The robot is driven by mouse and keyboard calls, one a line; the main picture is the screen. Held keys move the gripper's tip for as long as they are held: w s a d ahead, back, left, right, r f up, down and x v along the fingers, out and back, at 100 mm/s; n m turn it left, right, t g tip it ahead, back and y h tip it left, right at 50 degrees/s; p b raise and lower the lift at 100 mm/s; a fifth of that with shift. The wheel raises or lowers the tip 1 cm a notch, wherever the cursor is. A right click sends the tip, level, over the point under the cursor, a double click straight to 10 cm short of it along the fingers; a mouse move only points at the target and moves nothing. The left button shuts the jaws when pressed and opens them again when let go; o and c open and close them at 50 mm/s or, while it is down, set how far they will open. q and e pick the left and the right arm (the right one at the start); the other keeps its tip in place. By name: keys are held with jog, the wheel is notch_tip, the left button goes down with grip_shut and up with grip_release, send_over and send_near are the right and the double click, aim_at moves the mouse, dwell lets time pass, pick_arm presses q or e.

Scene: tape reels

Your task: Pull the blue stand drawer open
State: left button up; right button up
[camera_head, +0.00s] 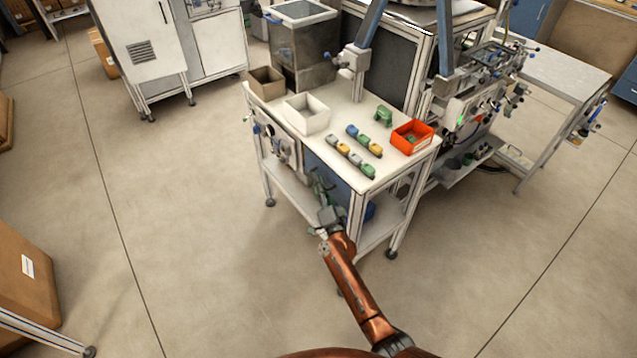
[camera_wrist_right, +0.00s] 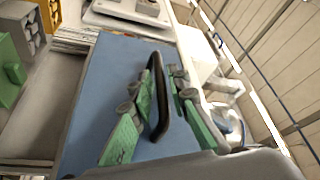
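The blue stand drawer shows as a blue front panel (camera_head: 335,172) under the white table top in the head view. Its blue face (camera_wrist_right: 100,90) fills the middle of the right wrist view, with a dark bar handle (camera_wrist_right: 158,95) standing out from it. My right gripper (camera_head: 321,188) is at the drawer front, low beside the table. In the wrist view its green-padded fingers (camera_wrist_right: 161,88) lie on either side of the handle. They look open, with a gap on the right side; contact on the left side is unclear. My left gripper is not in view.
The white table (camera_head: 350,112) carries a white bin (camera_head: 306,115), a red bin (camera_head: 411,137), a green part (camera_head: 383,115) and several small coloured parts. A lower shelf (camera_head: 290,185) lies under the top.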

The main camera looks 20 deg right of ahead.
jog(key=shift+w, duration=0.3)
jog(key=shift+r, duration=0.1)
jog(key=shift+c, duration=0.5)
grip_shut()
